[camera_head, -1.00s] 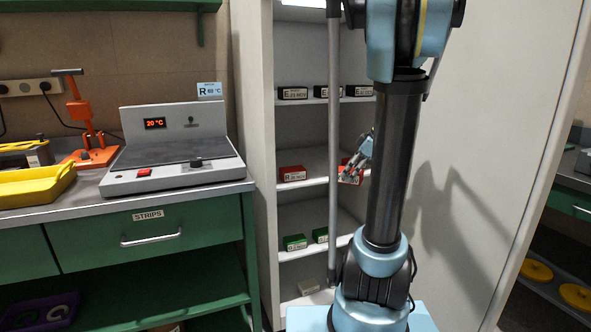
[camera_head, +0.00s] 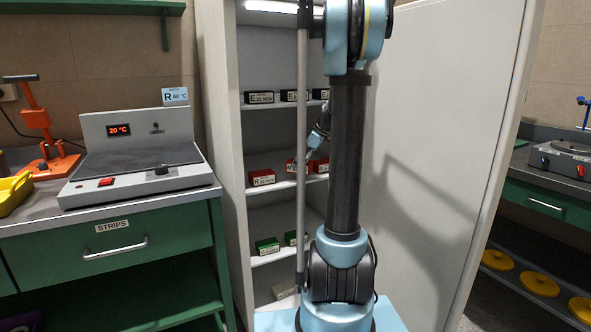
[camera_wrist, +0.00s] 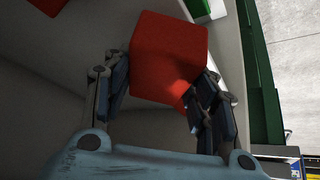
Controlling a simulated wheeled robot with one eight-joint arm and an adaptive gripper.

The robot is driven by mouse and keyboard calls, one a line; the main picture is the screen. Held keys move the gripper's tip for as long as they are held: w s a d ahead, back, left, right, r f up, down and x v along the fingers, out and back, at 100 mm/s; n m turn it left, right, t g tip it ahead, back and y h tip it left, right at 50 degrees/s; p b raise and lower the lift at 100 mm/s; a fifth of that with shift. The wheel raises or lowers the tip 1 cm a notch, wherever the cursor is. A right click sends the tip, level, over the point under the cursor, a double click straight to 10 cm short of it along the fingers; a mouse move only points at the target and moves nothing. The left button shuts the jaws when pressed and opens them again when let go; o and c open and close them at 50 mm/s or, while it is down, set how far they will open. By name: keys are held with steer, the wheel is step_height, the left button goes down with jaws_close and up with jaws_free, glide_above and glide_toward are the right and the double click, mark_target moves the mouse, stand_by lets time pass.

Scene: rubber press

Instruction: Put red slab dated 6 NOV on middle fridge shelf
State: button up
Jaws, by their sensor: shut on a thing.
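My gripper (camera_wrist: 158,100) is shut on a red slab (camera_wrist: 168,48), which sits between the two fingers in the wrist view. The slab's date label is not visible there. In the head view my gripper (camera_head: 314,142) is inside the open fridge, just above the middle shelf (camera_head: 282,184), partly behind the grey pole and my arm. A red slab with a white label (camera_head: 262,177) stands at the left of that shelf. More red shows (camera_head: 319,166) below my gripper; I cannot tell which part is the held slab. Its date is unreadable.
Black slabs (camera_head: 259,98) stand on the shelf above, green slabs (camera_head: 267,245) on the shelf below. The open fridge door (camera_head: 440,120) stands to the right. A heating plate unit (camera_head: 140,165) sits on the left bench.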

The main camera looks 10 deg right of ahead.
steer(key=shift+w+a, duration=0.3)
steer(key=shift+w, duration=0.6)
steer(key=shift+w+a, duration=0.3)
steer(key=shift+w, duration=0.6)
steer(key=shift+w+f, duration=0.2)
steer(key=shift+f, duration=1.55)
steer(key=o, duration=1.4)
steer(key=shift+o, duration=0.2)
steer(key=shift+s+r, duration=0.1)
